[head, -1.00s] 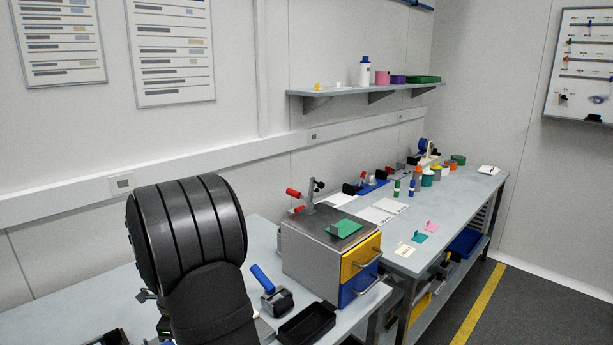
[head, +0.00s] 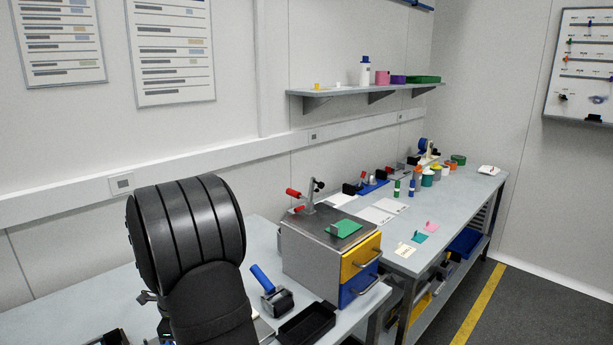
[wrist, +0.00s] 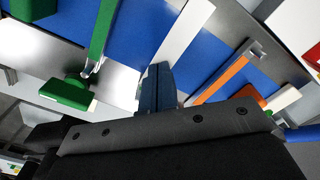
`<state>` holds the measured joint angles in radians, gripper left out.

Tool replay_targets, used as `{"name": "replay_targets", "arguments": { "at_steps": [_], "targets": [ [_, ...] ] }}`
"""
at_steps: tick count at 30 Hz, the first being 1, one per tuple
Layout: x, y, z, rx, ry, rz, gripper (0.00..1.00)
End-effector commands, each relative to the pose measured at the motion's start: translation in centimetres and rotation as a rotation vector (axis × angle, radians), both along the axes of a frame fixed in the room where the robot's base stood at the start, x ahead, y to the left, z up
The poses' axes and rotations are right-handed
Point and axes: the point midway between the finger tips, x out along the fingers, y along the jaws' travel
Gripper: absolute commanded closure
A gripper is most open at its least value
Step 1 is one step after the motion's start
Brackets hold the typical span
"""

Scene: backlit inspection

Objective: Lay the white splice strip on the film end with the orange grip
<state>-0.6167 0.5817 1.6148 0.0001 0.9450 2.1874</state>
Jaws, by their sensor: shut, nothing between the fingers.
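In the wrist view, my gripper (wrist: 157,78) is shut and empty, its dark fingers together at the lower middle. A white strip (wrist: 183,38) runs from the top edge down to the fingertips, over a blue surface (wrist: 142,28). I cannot tell whether the fingers touch it. To the right lies an orange strip (wrist: 222,79) in a grey metal edge, with an orange block (wrist: 248,95) at its lower end. To the left is a green strip (wrist: 102,35) with a green block (wrist: 67,93). The head view shows my arm from behind; the gripper is hidden there.
In the head view, a blue-handled roller (head: 270,290) and a black tray (head: 307,323) stand right of my arm. Behind them is a metal drawer box (head: 318,258) with yellow and blue drawers. A second bench (head: 440,222) holds papers, cards and jars.

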Motion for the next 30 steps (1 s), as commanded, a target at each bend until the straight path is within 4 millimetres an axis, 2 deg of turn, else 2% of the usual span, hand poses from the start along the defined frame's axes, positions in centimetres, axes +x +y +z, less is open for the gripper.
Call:
{"name": "replay_targets", "arguments": {
  "at_steps": [5, 18, 30],
  "targets": [
    [0.0, 0.0, 0.7, 0.001, -0.001, 0.000, 1.00],
    [0.0, 0.0, 3.9, 0.001, -0.001, 0.000, 1.00],
    [0.0, 0.0, 4.6, 0.001, -0.001, 0.000, 1.00]
  ]
}}
